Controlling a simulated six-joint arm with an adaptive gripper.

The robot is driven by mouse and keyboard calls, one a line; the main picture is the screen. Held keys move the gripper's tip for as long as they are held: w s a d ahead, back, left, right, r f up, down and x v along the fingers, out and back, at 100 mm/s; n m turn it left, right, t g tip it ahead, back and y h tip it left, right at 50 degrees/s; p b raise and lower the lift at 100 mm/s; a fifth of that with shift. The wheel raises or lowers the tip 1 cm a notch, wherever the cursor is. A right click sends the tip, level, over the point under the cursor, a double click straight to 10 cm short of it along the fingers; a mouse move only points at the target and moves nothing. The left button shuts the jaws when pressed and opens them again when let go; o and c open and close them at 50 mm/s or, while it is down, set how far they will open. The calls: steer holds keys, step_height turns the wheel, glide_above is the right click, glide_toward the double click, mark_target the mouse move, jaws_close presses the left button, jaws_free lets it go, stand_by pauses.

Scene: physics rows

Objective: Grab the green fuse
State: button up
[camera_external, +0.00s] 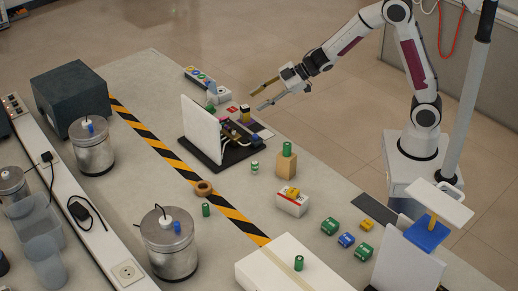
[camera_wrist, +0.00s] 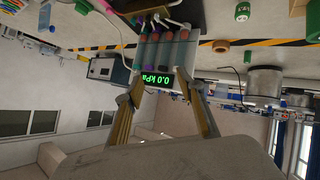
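Several green pieces could be the green fuse; I cannot tell which one is. In the external view, a green cylinder (camera_external: 287,148) stands on a wooden block, another green cylinder (camera_external: 206,210) stands on the table by the striped tape, and a third green cylinder (camera_external: 299,262) is on a white box. A green-and-white cylinder (camera_external: 255,167) stands near the wooden block. My gripper (camera_external: 256,101) is open and empty, raised near the table's far edge, apart from all of these. In the wrist view its spread fingers (camera_wrist: 165,92) show with nothing between them; a green-and-white cylinder (camera_wrist: 243,11) shows at the top.
A board with a white upright panel (camera_external: 201,129) and small parts stands near my gripper. Green blocks (camera_external: 330,227), a blue block (camera_external: 346,240) and yellow pieces lie at the right. Metal canisters (camera_external: 92,147) stand at the left. A green "0.0 kPa" display (camera_wrist: 174,83) shows in the wrist view.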

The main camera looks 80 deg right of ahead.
steer(key=a+f+n+g+y, duration=0.15)
steer(key=a+f+y, duration=0.3)
steer(key=f, duration=0.45)
steer(key=n+g+y, duration=0.2)
steer(key=y, duration=0.2)
glide_toward(255, 163)
steer(key=shift+w+a+f+t, duration=0.15)
steer(key=shift+w+a+f, duration=0.1)
steer(key=shift+w+f, duration=0.2)
steer(key=shift+w+a+f+t, duration=0.1)
steer(key=shift+w+a+f, duration=0.1)
steer(key=shift+w+f, duration=0.25)
steer(key=shift+s+a+y, duration=0.15)
steer(key=shift+a+y, duration=0.05)
steer(key=shift+y, duration=0.05)
steer(key=shift+x, duration=1.3)
steer(key=shift+x, duration=2.65)
steer(key=shift+s+f, duration=0.1)
steer(key=shift+s, duration=0.1)
steer(key=shift+c, duration=0.3)
